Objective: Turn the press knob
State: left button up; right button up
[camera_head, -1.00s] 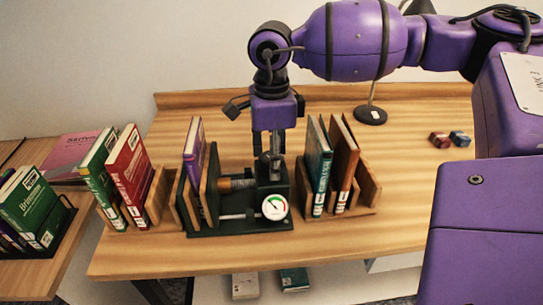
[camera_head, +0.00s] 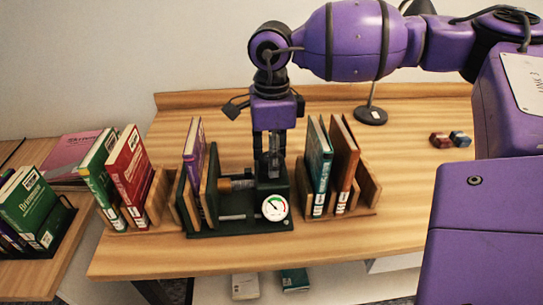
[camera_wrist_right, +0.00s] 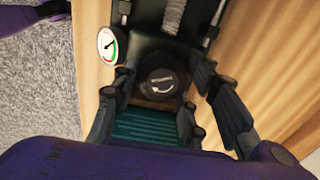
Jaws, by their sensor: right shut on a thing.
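The dark book press (camera_head: 240,227) stands on the wooden table, with a purple book (camera_head: 194,145) upright between its wooden plates. A round white gauge (camera_head: 275,207) is on its front; it also shows in the wrist view (camera_wrist_right: 107,46). The round black press knob (camera_wrist_right: 160,82) is seen from above in the wrist view, with a pale label on its face. In the head view my fingers largely hide it. My right gripper (camera_head: 270,165) points down over the right end of the press. In the wrist view its fingers (camera_wrist_right: 158,80) are closed around the knob. My left gripper is out of view.
Upright teal (camera_head: 318,165) and brown (camera_head: 344,160) books in a wooden holder stand close right of the press. Green and red (camera_head: 128,170) books stand to its left. A lamp base (camera_head: 370,115) and small red and blue items (camera_head: 450,139) lie farther right.

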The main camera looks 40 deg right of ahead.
jog(key=shift+s+f+m, duration=0.1)
jog(key=shift+s+m, duration=0.05)
jog(key=shift+m, duration=0.25)
jog(key=m+p, duration=0.1)
jog(key=m, duration=0.1)
jog(key=shift+a+m, duration=0.15)
jog(key=shift+m, duration=1.65)
jog(key=shift+f, duration=0.1)
jog(key=o, duration=1)
jog(key=shift+o, duration=0.4)
jog(key=shift+r, duration=0.25)
